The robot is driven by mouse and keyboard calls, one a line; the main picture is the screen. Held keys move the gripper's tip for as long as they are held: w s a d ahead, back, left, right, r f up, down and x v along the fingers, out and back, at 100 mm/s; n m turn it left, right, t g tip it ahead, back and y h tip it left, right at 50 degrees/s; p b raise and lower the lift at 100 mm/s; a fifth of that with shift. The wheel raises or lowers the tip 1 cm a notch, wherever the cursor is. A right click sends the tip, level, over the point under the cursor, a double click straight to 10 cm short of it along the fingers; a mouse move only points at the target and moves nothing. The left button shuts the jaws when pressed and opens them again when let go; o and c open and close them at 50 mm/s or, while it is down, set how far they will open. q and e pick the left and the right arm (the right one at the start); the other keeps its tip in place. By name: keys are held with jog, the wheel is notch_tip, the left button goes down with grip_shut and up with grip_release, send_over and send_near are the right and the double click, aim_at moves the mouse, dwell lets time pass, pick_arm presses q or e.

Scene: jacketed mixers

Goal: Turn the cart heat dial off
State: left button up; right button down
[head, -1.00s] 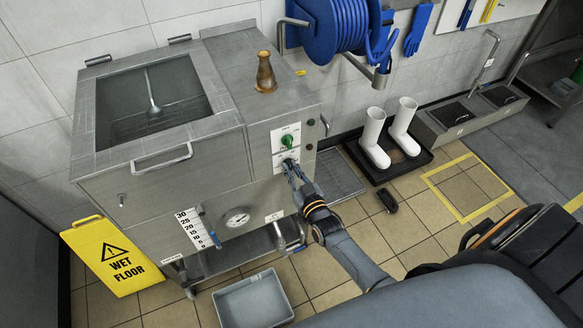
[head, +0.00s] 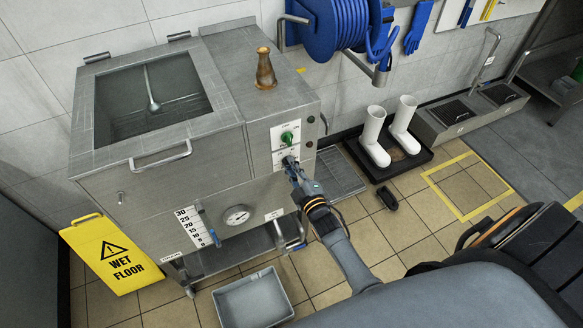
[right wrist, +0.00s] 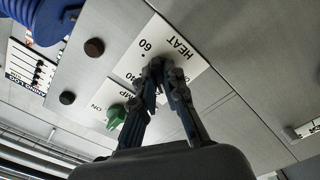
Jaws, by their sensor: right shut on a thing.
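The cart (head: 165,205) is a steel jacketed mixer with an open vessel on top. Its heat dial is on the front panel, on a white HEAT plate (right wrist: 182,55) with marks 40 and 60 visible. My right gripper (head: 290,164) reaches up to this plate, below the green knob (head: 287,138). In the right wrist view, my right gripper (right wrist: 163,72) has its fingertips closed around the small dark dial, which they mostly hide. The dial's pointer setting cannot be read. My left gripper is not in view.
The green pump knob (right wrist: 117,115) and dark round buttons (right wrist: 94,47) sit close to the fingers. A grey tub (head: 253,300) and yellow wet-floor sign (head: 112,255) are on the floor around the cart.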

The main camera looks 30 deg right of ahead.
jog(key=n+b, duration=0.2)
jog(key=n, duration=0.4)
jog(key=shift+f, duration=0.1)
jog(key=shift+n, duration=0.3)
dwell(0.3)
jog(key=c, duration=1.4)
grip_release()
jog(key=shift+s, duration=0.15)
jog(key=s, duration=1.1)
jog(key=shift+s+a, duration=0.35)
jog(key=shift+s, duration=0.05)
